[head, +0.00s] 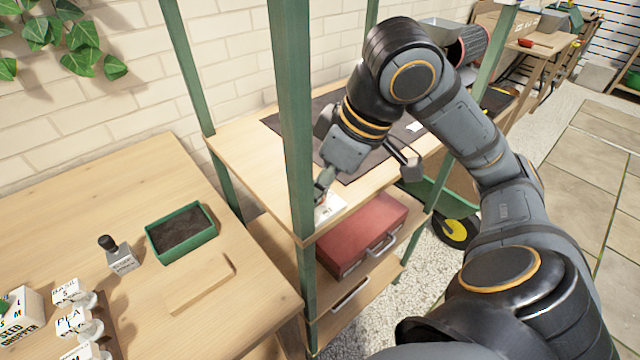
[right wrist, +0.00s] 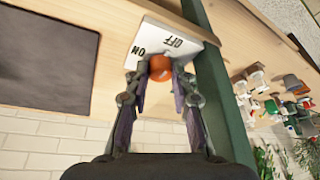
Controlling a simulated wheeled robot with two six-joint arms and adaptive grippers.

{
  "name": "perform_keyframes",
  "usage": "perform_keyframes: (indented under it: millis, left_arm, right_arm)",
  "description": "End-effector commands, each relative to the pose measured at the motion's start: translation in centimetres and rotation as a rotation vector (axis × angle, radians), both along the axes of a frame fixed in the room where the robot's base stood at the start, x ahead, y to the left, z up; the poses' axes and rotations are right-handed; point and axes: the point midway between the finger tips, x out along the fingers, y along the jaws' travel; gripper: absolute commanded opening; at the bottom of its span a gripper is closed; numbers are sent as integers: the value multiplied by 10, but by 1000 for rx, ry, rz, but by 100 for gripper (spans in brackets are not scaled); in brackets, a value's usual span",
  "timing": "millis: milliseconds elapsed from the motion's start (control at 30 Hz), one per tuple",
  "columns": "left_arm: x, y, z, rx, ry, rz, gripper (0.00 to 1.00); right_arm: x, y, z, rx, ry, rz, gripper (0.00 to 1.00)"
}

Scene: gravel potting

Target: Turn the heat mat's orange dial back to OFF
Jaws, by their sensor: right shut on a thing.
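The orange dial (right wrist: 160,67) sits on a white control box (right wrist: 172,42) with the words OFF and ON on its face. The box also shows in the head view (head: 329,208), at the near end of the shelf by the green post. My right gripper (head: 323,189) reaches down to it; in the right wrist view its fingertips (right wrist: 160,77) are shut on the dial from both sides. Which word the dial points to cannot be told. The dark heat mat (head: 287,121) lies flat on the same shelf, partly hidden by my right arm. My left gripper is not in view.
Green shelf posts (head: 292,130) stand close to my right gripper. A red toolbox (head: 350,243) sits on the shelf below.

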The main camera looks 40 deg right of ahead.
Motion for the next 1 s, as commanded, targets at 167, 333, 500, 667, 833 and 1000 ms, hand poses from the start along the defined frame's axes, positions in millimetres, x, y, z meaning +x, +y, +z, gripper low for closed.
perform_keyframes:
  millis: [167,333,500,667,833,1000]
  left_arm:
    - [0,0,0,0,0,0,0]
    - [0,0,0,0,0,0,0]
    - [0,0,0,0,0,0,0]
    - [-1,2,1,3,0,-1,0]
    - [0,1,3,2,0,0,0]
    - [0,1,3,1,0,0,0]
  right_arm:
    - [1,0,1,1,-2,-1,29]
    - [0,0,0,0,-1,0,46]
    - [0,0,0,0,0,0,46]
    - [0,-1,0,-2,0,12,46]
    - [0,-2,0,-6,3,74,46]
    - [1,-2,0,-5,3,160,46]
